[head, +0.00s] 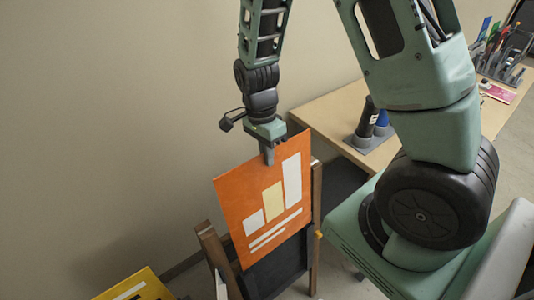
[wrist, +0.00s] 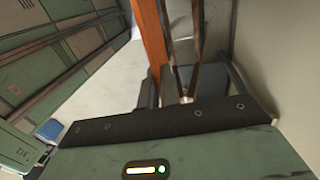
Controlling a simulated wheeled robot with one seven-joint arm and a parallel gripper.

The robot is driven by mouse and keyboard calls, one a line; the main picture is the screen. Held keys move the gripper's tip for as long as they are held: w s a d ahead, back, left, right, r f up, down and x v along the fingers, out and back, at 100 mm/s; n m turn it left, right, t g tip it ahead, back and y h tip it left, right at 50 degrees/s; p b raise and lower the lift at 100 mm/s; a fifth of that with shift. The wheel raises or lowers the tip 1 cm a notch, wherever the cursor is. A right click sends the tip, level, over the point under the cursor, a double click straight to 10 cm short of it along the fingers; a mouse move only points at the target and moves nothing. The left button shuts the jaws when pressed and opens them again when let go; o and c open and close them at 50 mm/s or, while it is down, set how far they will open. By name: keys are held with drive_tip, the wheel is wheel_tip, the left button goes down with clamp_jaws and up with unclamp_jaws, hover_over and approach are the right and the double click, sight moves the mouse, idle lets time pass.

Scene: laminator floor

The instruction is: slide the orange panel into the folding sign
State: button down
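The orange panel (head: 235,200) is upright, with white and cream bars printed on its face. In the wrist view it shows as a narrow orange strip (wrist: 149,40). My gripper (head: 268,158) is shut on its top edge near the middle. The folding sign (head: 285,272) has wooden posts and a black board and stands below the panel. The panel's lower part overlaps the sign between its left and right posts. I cannot tell whether its edges sit inside the sign's grooves. Part of the sign is hidden behind the panel.
A wooden table (head: 318,113) stands behind to the right, with dark bottles in a grey holder (head: 370,140) and a rack of tools (head: 500,60). A yellow panel (head: 138,287) lies at the lower left. A plain wall is close on the left.

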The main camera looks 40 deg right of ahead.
sight(277, 235)
drive_tip(key=shift+f, duration=0.1)
drive_tip(key=shift+s+f+b, duration=0.15)
drive_tip(key=shift+f+b, duration=0.35)
drive_tip(key=shift+f, duration=0.2)
drive_tip(key=shift+s+f+b, duration=0.1)
drive_tip(key=shift+f+b, duration=0.35)
drive_tip(key=shift+f, duration=0.35)
drive_tip(key=shift+s+f+b, duration=0.85)
drive_tip(key=shift+f+b, duration=2.75)
drive_tip(key=shift+f, duration=1.05)
drive_tip(key=shift+s+f+b, duration=0.8)
drive_tip(key=shift+f+b, duration=2.75)
drive_tip(key=shift+f, duration=1.15)
drive_tip(key=shift+s+f+b, duration=0.85)
drive_tip(key=shift+f+b, duration=2.75)
drive_tip(key=shift+f, duration=1.05)
drive_tip(key=c, duration=1.5)
unclamp_jaws()
drive_tip(key=shift+c, duration=0.2)
